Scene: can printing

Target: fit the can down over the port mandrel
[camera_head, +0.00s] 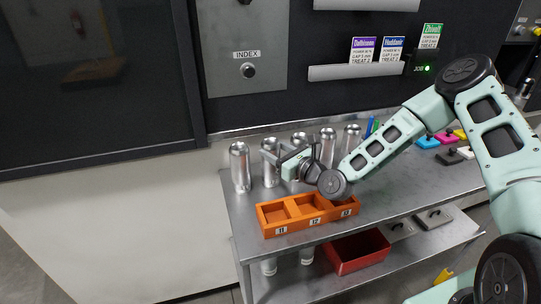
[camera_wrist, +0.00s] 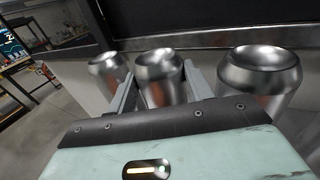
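A row of shiny bare metal cans stands upright along the back of the steel bench. The leftmost can (camera_head: 240,167) stands clear of my gripper. My gripper (camera_head: 281,160) is low among the cans, its fingers pointing left and back. In the wrist view, a can (camera_wrist: 160,80) sits between the two fingers (camera_wrist: 160,85), one along each side. The gaps are too small to tell whether the fingers press on it. Another can (camera_wrist: 108,78) is outside the left finger, and one more can (camera_wrist: 260,78) is outside the right. I cannot make out the port mandrel in either view.
An orange tray (camera_head: 290,225) with compartments labelled 11, 12 and 13 sits at the bench front, close below my wrist. A dark machine wall with an INDEX panel (camera_head: 247,75) rises behind. Coloured pads (camera_head: 428,142) lie right. A red bin (camera_head: 357,262) is on the lower shelf.

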